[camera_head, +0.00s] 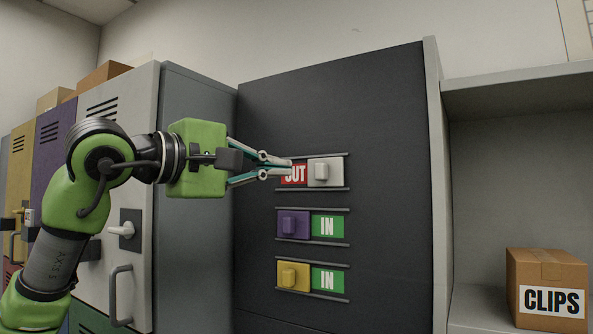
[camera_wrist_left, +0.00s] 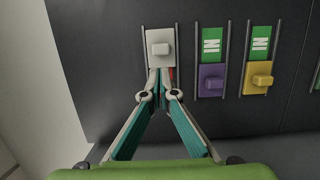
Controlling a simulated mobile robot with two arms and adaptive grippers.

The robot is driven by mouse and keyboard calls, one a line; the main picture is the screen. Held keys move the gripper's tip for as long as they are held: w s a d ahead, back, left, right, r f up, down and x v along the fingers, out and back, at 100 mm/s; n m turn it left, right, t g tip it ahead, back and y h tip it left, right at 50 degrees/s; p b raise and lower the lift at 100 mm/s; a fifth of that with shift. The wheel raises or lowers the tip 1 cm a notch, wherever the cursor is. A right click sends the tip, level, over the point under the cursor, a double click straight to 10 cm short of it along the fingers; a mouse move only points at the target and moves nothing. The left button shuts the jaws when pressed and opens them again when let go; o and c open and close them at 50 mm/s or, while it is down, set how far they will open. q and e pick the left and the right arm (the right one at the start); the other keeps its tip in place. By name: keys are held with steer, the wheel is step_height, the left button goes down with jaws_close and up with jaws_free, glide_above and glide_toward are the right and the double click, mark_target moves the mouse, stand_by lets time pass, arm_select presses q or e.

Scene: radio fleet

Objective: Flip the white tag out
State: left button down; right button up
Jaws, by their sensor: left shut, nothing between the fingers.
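The white tag (camera_head: 325,172) sits at the right end of the top slot on the dark panel, with a red OUT label (camera_head: 294,174) showing to its left. In the left wrist view the white tag (camera_wrist_left: 160,48) is just beyond my fingertips. My left gripper (camera_head: 288,166) is shut and empty. Its tips overlap the red label beside the tag's left edge; I cannot tell whether they touch the tag. The wrist view also shows the left gripper (camera_wrist_left: 160,75). My right gripper is not in view.
Below, a purple tag (camera_head: 293,224) and a yellow tag (camera_head: 293,275) sit at the left of their slots, each beside a green IN label. Lockers (camera_head: 130,200) stand on the left. A CLIPS box (camera_head: 547,290) sits on the right shelf.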

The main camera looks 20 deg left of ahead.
arm_select(q)
steer(key=v, duration=0.6)
steer(key=shift+w+a, duration=0.1)
steer(key=shift+w, duration=0.05)
steer(key=shift+f, duration=0.1)
